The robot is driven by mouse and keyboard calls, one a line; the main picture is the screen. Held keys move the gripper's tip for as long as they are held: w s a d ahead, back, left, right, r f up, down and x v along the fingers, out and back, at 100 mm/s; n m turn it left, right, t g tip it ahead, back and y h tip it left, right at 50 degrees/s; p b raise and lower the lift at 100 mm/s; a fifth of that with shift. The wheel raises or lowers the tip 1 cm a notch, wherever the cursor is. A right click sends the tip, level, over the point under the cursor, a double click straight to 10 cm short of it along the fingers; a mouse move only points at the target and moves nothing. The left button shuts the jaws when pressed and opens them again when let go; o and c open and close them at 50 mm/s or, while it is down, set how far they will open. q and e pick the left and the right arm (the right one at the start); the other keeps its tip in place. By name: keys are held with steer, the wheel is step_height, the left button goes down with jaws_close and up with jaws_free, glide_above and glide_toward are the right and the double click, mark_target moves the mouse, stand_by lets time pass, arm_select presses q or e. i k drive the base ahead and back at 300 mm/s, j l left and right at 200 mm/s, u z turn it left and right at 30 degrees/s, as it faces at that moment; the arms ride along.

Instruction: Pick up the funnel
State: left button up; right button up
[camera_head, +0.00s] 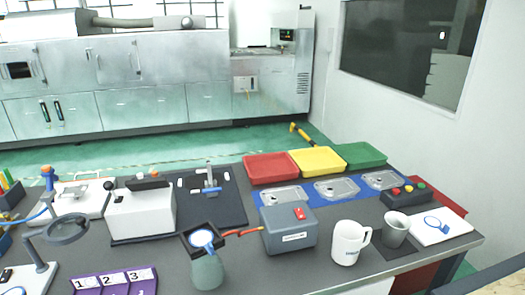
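I cannot clearly make out a funnel. A dark square-rimmed piece (187,240) sits at the front middle of the table, above or against a grey-green rounded vessel (207,273). A blue ring with a pale middle (202,238) shows inside the square rim. A similar blue-ringed piece with a short handle (434,223) lies on a white board at the right. Which of these is the funnel, I cannot tell. Neither of my grippers shows in the head view.
A grey box with a red switch (289,234), a white mug (349,243) and a grey cup (395,230) crowd the front right. Red (270,167), yellow (318,161) and green (360,155) trays line the back. A magnifier lamp (67,230) stands left.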

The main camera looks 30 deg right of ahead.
mark_target(396, 225)
steer(key=z, duration=1.9)
steer(key=i+l, duration=0.1)
steer(key=l, duration=0.3)
steer(key=i+l, duration=0.1)
steer(key=l, duration=0.3)
steer(key=l+u, duration=1.2)
